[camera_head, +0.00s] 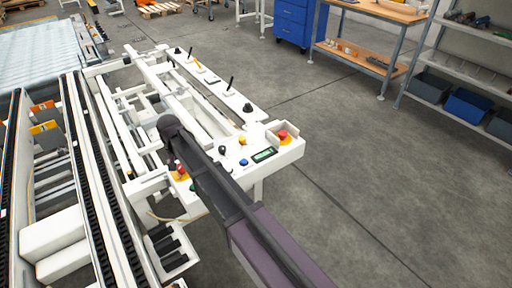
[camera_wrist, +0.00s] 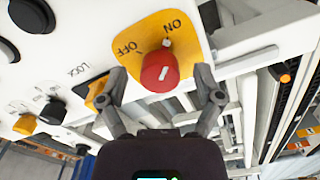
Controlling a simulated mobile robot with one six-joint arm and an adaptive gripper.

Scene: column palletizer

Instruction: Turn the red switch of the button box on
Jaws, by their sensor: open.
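The red switch (camera_wrist: 160,71) is a round red knob with a white line on its face, on a yellow plate (camera_wrist: 184,30) marked ON and OFF in the wrist view. The line leans slightly to the upper right. My gripper (camera_wrist: 160,80) is open, with one finger on each side of the knob. Clear contact with the knob does not show. The button box (camera_wrist: 75,40) is a white panel. In the head view the red switch (camera_head: 181,169) sits near the panel's left end, partly hidden by my dark arm.
A yellow-plated selector marked LOCK (camera_wrist: 97,92) is close to the left finger. Black and yellow knobs stand further left. In the head view, a red mushroom button (camera_head: 282,135) is at the box's right end. White machine frames and conveyor rails lie left; open floor lies right.

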